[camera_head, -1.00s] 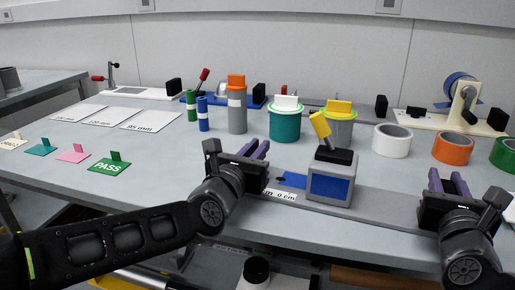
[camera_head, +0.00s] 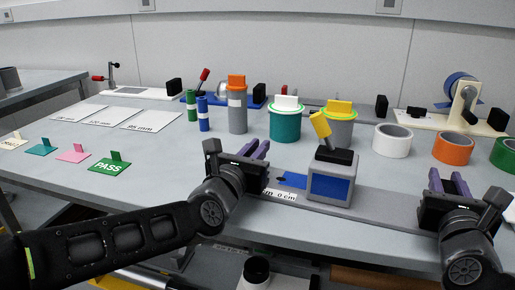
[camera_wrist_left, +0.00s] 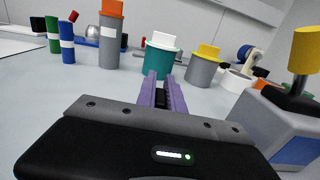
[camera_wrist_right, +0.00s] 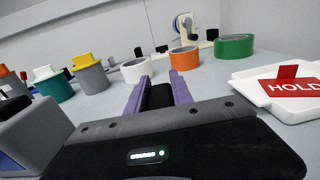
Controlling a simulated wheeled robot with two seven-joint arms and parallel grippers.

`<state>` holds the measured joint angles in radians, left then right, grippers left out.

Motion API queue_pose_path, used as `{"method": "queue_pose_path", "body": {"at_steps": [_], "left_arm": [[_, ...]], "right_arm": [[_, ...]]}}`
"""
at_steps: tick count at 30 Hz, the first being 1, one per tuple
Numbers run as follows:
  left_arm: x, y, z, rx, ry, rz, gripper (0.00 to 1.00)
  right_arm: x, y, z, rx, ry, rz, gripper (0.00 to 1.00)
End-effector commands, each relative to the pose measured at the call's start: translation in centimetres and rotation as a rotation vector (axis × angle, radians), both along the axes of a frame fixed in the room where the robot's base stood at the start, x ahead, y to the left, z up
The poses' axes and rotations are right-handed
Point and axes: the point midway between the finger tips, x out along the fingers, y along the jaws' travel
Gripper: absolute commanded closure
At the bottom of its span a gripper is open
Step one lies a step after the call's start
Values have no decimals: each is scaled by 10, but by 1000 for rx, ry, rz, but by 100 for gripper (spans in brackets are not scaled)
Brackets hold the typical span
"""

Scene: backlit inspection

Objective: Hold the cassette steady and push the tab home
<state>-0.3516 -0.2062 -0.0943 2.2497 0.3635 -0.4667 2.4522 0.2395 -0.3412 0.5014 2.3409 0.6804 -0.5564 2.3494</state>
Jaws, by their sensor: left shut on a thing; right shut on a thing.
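A grey box with a blue front (camera_head: 330,187), a black top and a tilted yellow handle (camera_head: 320,125) stands on a long grey strip (camera_head: 382,208); I cannot tell if it is the cassette. No tab for it can be made out. My left gripper (camera_head: 258,150) is just left of the box, apart from it. My right gripper (camera_head: 448,180) is well to its right. Each has a dark piece between its purple fingers, seen in the left wrist view (camera_wrist_left: 162,98) and the right wrist view (camera_wrist_right: 160,96); I cannot tell what either piece is.
Behind stand a teal pot (camera_head: 285,124), a grey pot with yellow lid (camera_head: 339,128) and an orange-topped cylinder (camera_head: 237,112). Tape rolls, white (camera_head: 391,143) and orange (camera_head: 453,148), lie right. A green PASS card (camera_head: 108,165) lies left. A white tray (camera_wrist_right: 275,104) holds a red HOLD card.

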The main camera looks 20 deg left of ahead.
Motion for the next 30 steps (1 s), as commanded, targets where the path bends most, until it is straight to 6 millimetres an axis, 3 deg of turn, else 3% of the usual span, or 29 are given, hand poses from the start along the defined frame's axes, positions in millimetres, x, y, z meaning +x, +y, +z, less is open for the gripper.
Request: {"method": "queue_pose_path", "body": {"at_steps": [7,18,28,29,30], "left_arm": [[-1,-13,0,0,-2,-5,100],[-9,-92,0,1,-2,-5,100],[-11,-99,0,1,-1,-6,100],[-11,-99,0,1,-1,-6,87],[-11,-99,0,1,-1,-7,84]], "right_arm": [[0,-1,-5,2,9,-1,100],[0,0,-5,2,10,1,100],[0,1,-5,1,10,3,100],[0,1,-5,1,10,3,100],[0,1,-5,1,10,3,100]]}}
